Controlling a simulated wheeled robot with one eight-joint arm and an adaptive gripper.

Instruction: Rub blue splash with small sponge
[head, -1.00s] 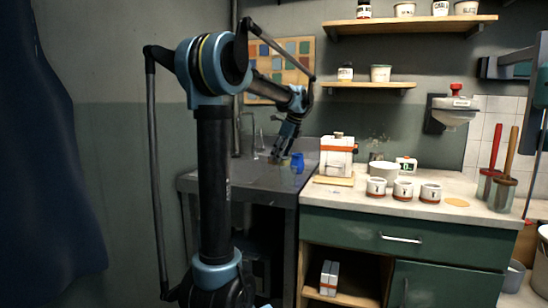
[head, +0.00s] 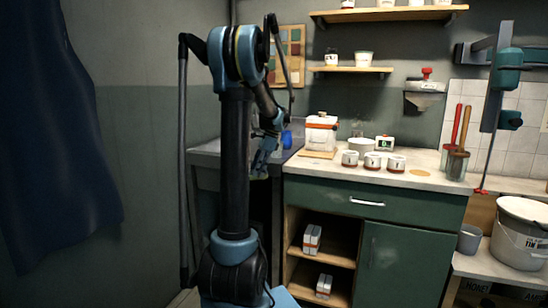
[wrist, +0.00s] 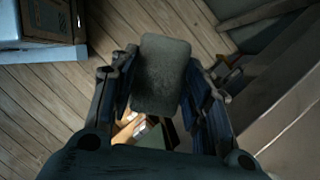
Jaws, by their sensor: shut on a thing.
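In the wrist view my gripper (wrist: 158,84) is shut on the small sponge (wrist: 162,72), a grey-green rounded block that sticks out between its two fingers. The wooden floor lies beyond it. In the head view my gripper (head: 260,170) hangs low in front of the sink and left of the green cabinet. The sponge is too small and dark to make out clearly there. I cannot make out a blue splash in either view.
The green cabinet (head: 408,262) bears a white box (head: 321,132), several cups and a pot with tool handles (head: 457,163). A large bucket (head: 519,238) stands at right. A dark cloth (head: 70,160) hangs at left.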

